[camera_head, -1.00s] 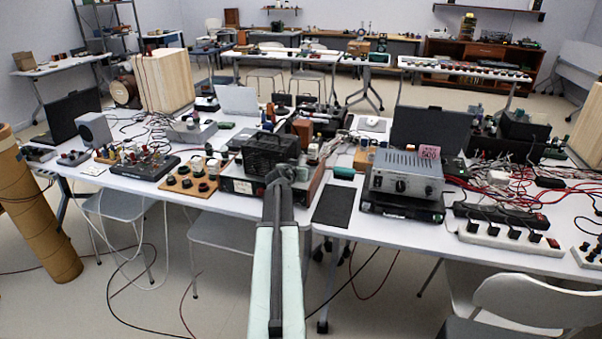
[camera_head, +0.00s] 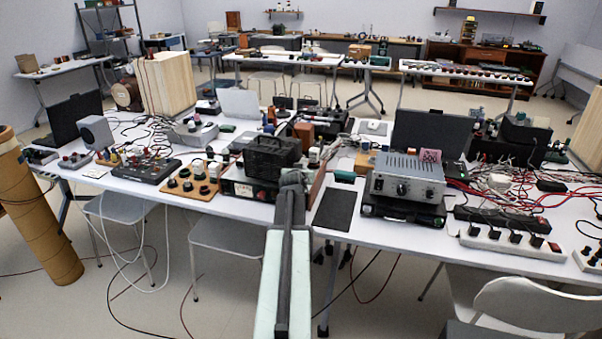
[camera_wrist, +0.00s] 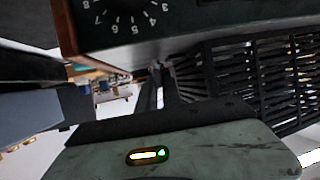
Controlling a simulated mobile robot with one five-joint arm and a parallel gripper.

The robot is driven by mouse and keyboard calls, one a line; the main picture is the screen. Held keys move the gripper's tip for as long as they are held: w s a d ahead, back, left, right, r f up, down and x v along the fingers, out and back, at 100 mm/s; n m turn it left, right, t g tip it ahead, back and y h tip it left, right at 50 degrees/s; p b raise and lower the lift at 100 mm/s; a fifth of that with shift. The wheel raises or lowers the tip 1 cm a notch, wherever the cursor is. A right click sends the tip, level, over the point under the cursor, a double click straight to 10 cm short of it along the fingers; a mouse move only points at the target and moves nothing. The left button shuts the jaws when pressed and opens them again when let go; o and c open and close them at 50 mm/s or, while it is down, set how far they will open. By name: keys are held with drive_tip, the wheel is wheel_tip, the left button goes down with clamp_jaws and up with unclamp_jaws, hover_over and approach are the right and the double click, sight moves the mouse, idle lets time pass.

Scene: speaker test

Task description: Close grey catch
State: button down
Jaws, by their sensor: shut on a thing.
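My gripper (camera_head: 291,178) is at the front edge of the middle table, in front of a black grilled box (camera_head: 272,155) and beside a meter box (camera_head: 250,187). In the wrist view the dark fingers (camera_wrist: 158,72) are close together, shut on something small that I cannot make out. A panel with a numbered dial (camera_wrist: 125,20) is above the fingertips, and black slats (camera_wrist: 262,80) are to their right. I cannot pick out the grey catch for certain in either view; my gripper may be hiding it.
A black mat (camera_head: 335,210) and a silver-grey amplifier (camera_head: 408,182) are to the right of my gripper. A wooden board with black knobs (camera_head: 192,183) is to the left. Red cables and power strips (camera_head: 510,240) crowd the right table. A chair (camera_head: 530,300) stands front right.

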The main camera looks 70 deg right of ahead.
drive_tip(key=n+t+y, duration=0.1)
drive_tip(key=n+t, duration=0.2)
drive_tip(key=t, duration=0.1)
drive_tip(key=shift+s+n+y, duration=0.1)
drive_tip(key=shift+n+y, duration=0.3)
drive_tip(key=n+t+y, duration=0.1)
drive_tip(key=n+t, duration=0.1)
drive_tip(key=n+t+y, duration=0.2)
drive_tip(key=shift+d+n+y, duration=0.2)
drive_tip(key=shift+n+y, duration=0.1)
drive_tip(key=n+t+y, duration=0.2)
drive_tip(key=n+y, duration=0.3)
drive_tip(key=shift+y, duration=0.4)
drive_tip(key=shift+a+n+y, duration=0.15)
drive_tip(key=shift+n+y, duration=1.05)
drive_tip(key=shift+a+y, duration=0.1)
drive_tip(key=shift+y, duration=0.2)
drive_tip(key=c, duration=1.5)
unclamp_jaws()
